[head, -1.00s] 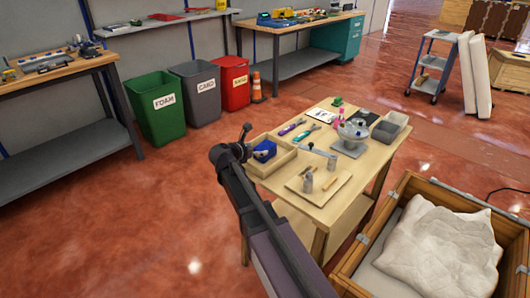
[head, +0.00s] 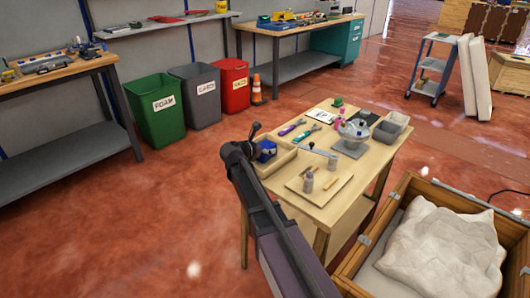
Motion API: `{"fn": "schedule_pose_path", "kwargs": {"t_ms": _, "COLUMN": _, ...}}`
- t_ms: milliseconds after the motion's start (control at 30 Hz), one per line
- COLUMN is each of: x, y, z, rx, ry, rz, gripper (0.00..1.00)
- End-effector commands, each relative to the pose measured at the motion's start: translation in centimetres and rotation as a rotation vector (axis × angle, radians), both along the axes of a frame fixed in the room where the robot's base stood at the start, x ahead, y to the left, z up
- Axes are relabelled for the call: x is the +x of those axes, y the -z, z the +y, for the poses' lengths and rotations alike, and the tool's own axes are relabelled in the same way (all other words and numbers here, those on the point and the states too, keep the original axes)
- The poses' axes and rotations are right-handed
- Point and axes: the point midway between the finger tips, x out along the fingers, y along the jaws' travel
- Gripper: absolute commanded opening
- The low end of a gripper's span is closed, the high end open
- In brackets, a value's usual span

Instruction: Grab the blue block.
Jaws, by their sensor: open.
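The blue block (head: 268,152) sits in the wooden tray (head: 282,161) at the left end of the small wooden table. My gripper (head: 254,130) is at the end of my dark arm, by the tray's left side, and looks small in the head view. It is open, and no object shows in it. The block appears just right of the gripper in the picture. My arm hides the left part of the tray and part of the block's surroundings. I cannot tell the gap between gripper and block.
The table (head: 335,213) also holds a board (head: 305,187) with small parts, a grey dispenser stand (head: 350,148), tools and grey bins (head: 388,129). A wooden crate (head: 357,256) with a white sack (head: 440,250) stands close at the right. Open floor lies to the left.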

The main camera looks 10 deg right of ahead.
Motion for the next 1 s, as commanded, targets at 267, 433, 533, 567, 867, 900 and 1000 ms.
{"fn": "schedule_pose_path", "kwargs": {"t_ms": 267, "x": -0.01, "y": 0.01, "z": 0.01, "rx": 0.0, "ry": 0.0, "rz": 0.0, "gripper": 0.61}}
{"fn": "schedule_pose_path", "kwargs": {"t_ms": 433, "x": -0.01, "y": 0.02, "z": 0.0, "rx": 0.001, "ry": 0.0, "rz": 0.001, "gripper": 0.19}}
{"fn": "schedule_pose_path", "kwargs": {"t_ms": 533, "x": 0.0, "y": -0.01, "z": -0.03, "rx": -0.002, "ry": 0.001, "rz": 0.0, "gripper": 0.19}}
{"fn": "schedule_pose_path", "kwargs": {"t_ms": 567, "x": -0.01, "y": -0.01, "z": -0.05, "rx": -0.001, "ry": 0.001, "rz": 0.0, "gripper": 0.19}}
{"fn": "schedule_pose_path", "kwargs": {"t_ms": 867, "x": -0.01, "y": -0.22, "z": -0.14, "rx": -0.001, "ry": 0.003, "rz": 0.001, "gripper": 0.19}}
{"fn": "schedule_pose_path", "kwargs": {"t_ms": 900, "x": -0.02, "y": -0.33, "z": -0.14, "rx": -0.001, "ry": 0.003, "rz": 0.001, "gripper": 0.19}}
{"fn": "schedule_pose_path", "kwargs": {"t_ms": 1000, "x": 0.0, "y": -0.72, "z": -0.12, "rx": 0.0, "ry": 0.002, "rz": 0.001, "gripper": 0.19}}
